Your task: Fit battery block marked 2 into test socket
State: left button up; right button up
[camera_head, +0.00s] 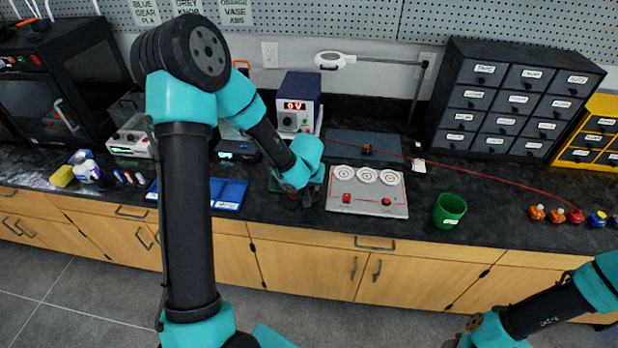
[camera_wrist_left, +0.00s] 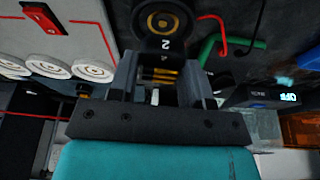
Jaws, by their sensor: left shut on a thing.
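My left gripper (camera_head: 306,198) is at the bench's front, just left of the white panel, with its fingers pointing down. In the left wrist view the gripper (camera_wrist_left: 158,75) is shut on a dark block (camera_wrist_left: 165,22). The block has a round, gold-ringed face and a "2" mark; gold strips show between the fingers. A green part (camera_wrist_left: 214,46) and a red wire lie beside it. In the head view green edges show beside the gripper, partly hidden by the arm. I cannot clearly make out the test socket or whether the block touches it. My right gripper is out of view.
A white panel (camera_head: 368,203) with three round discs and red switches stands right of the gripper. A green cup (camera_head: 449,210) is farther right. A blue tray (camera_head: 228,195) lies left. A power supply (camera_head: 298,103) stands behind. A red cable crosses the bench.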

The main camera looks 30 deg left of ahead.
pick_arm(q)
jog(key=shift+f, duration=1.1)
jog(key=shift+f, duration=0.6)
dwell(0.7)
jog(key=o, duration=0.7)
jog(key=shift+c, duration=0.2)
jog(key=shift+r, duration=0.1)
jog(key=v, duration=1.1)
dwell(0.3)
dwell(0.6)
